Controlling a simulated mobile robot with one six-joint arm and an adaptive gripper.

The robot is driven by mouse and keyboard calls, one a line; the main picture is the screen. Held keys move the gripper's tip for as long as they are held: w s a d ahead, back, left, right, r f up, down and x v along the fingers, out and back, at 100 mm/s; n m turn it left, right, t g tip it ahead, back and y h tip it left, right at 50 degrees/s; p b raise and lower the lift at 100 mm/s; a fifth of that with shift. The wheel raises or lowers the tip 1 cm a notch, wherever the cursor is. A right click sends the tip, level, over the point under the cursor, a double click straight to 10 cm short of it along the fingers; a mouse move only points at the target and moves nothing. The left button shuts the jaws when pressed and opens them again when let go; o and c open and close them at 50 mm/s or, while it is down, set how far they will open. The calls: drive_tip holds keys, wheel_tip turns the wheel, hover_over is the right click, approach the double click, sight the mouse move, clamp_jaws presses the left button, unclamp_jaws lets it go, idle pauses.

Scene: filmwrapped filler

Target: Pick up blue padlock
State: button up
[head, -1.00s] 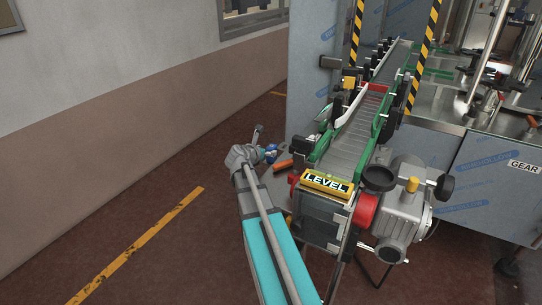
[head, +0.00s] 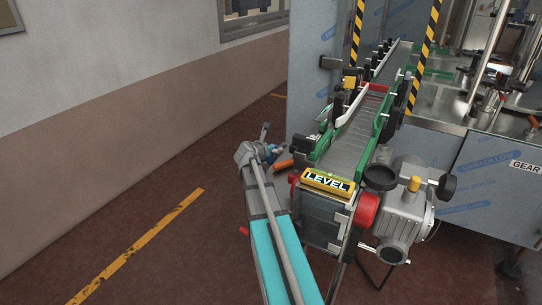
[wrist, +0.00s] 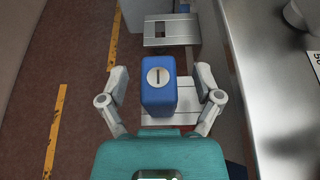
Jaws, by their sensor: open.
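A blue padlock (wrist: 158,92) shows in the middle of the wrist view. It is a blue block with a pale round disc and a dark slot on the face turned to the camera. My gripper (wrist: 160,74) is open, one finger on each side of the padlock, with a visible gap on both sides. What lies under the padlock is largely hidden by it. In the head view my gripper is beside the conveyor's left side, mostly hidden by my wrist, and I cannot surely tell the padlock there.
The conveyor (head: 355,139) with green side rails stands just right of my arm, with a yellow LEVEL sign (head: 327,182) at its near end. An orange handle (head: 284,163) lies close to my wrist. Open floor (head: 150,215) is at left.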

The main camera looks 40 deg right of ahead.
clamp_jaws()
idle(0.5)
wheel_tip(320, 180, up, 10)
drive_tip(key=p, duration=1)
idle(0.8)
